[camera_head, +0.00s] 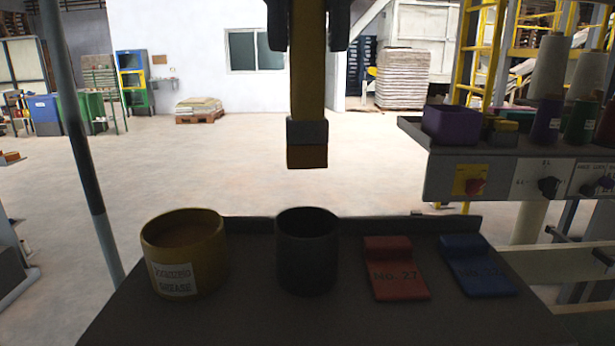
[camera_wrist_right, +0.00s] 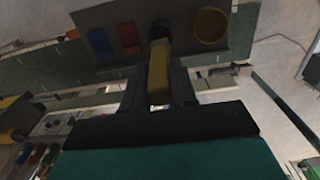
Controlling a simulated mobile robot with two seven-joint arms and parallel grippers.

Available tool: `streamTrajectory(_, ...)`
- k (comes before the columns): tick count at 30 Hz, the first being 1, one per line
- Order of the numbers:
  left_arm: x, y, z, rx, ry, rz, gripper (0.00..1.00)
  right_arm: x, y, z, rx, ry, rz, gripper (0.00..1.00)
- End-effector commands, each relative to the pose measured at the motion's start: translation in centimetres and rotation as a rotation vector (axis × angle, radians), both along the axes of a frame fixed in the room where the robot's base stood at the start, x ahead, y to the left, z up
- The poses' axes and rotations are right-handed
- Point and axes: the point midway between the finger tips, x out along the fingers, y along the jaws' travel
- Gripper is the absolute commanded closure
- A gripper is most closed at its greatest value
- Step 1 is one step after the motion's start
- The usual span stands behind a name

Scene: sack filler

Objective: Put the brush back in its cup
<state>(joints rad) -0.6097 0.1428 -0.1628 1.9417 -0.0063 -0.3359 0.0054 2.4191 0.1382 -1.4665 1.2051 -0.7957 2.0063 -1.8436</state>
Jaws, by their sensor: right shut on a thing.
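The brush (camera_head: 307,90) hangs upright in the head view, with a yellow handle, a grey band and an orange-brown lower end. My right gripper (camera_head: 307,32) is shut on its handle at the top of the view. The dark cup (camera_head: 307,262) stands on the shelf straight below the brush in the picture, with a clear gap between brush end and cup rim. The right wrist view shows the brush (camera_wrist_right: 158,75) between my fingers, pointing toward the cup (camera_wrist_right: 160,30). The cup's inside is too dark to make out. My left gripper is out of view.
A yellow grease tin (camera_head: 185,255) stands left of the cup on the dark shelf (camera_head: 340,320). A red block (camera_head: 395,270) and a blue block (camera_head: 478,265) lie to its right. A control panel (camera_head: 520,178) with knobs and spools is at right. A grey post (camera_head: 80,140) rises at left.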

Motion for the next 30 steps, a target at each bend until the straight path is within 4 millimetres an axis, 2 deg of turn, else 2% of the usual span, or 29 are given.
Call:
streamTrajectory(14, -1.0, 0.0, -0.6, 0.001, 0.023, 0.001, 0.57, 0.0, 0.1, -0.4, -0.006, 0.000, 0.003, 1.00)
streamTrajectory(22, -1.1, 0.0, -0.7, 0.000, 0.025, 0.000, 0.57, 0.0, 0.0, -4.5, -0.007, -0.001, 0.001, 1.00)
streamTrajectory(30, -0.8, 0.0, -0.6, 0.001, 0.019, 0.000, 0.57, 0.0, 0.0, -7.4, -0.005, 0.001, 0.001, 1.00)
